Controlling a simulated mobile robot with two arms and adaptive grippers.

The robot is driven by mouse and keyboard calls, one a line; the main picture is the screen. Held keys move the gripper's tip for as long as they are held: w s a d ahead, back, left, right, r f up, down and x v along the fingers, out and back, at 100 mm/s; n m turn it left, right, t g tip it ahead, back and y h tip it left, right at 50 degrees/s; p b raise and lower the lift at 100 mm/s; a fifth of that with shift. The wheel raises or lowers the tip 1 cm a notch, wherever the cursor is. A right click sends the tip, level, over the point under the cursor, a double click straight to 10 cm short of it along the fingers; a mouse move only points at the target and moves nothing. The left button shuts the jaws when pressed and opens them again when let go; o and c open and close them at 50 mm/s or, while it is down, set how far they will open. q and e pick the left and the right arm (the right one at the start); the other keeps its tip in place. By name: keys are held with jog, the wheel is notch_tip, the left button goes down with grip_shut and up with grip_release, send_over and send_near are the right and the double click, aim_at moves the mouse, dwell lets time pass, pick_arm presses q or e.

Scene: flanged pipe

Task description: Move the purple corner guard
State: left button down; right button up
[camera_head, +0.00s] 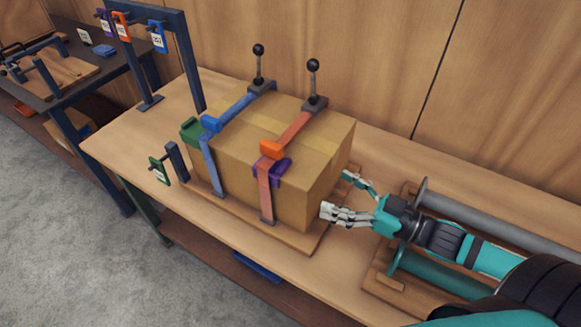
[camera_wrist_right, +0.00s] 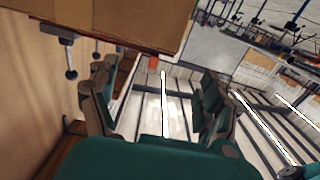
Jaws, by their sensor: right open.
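The purple corner guard (camera_head: 275,171) sits at the front upper part of the cardboard box (camera_head: 316,157), by the orange strap (camera_head: 265,195) and just below an orange piece (camera_head: 272,149). I cannot tell exactly how it is seated against the strap. My right gripper (camera_head: 341,195) is open and empty at the right end of the box, to the right of the guard and apart from it. Its spread fingers also show in the right wrist view (camera_wrist_right: 155,98), with a box edge (camera_wrist_right: 130,18) above. The guard does not show in the wrist view. My left gripper is out of view.
A blue strap (camera_head: 210,165) and a green corner guard (camera_head: 191,130) are on the box's left. Two black-knobbed levers (camera_head: 313,78) rise behind. A flanged pipe (camera_head: 500,220) lies right.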

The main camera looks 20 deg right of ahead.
aim_at(285, 169)
jog(key=p+x, duration=0.2)
jog(key=x, duration=1.1)
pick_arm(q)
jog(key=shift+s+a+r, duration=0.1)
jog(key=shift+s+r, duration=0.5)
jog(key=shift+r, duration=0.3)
pick_arm(e)
jog(key=shift+c, duration=0.4)
jog(key=c, duration=1.1)
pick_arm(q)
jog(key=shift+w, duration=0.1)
pick_arm(e)
jog(key=shift+s, duration=0.1)
jog(key=shift+d, duration=0.1)
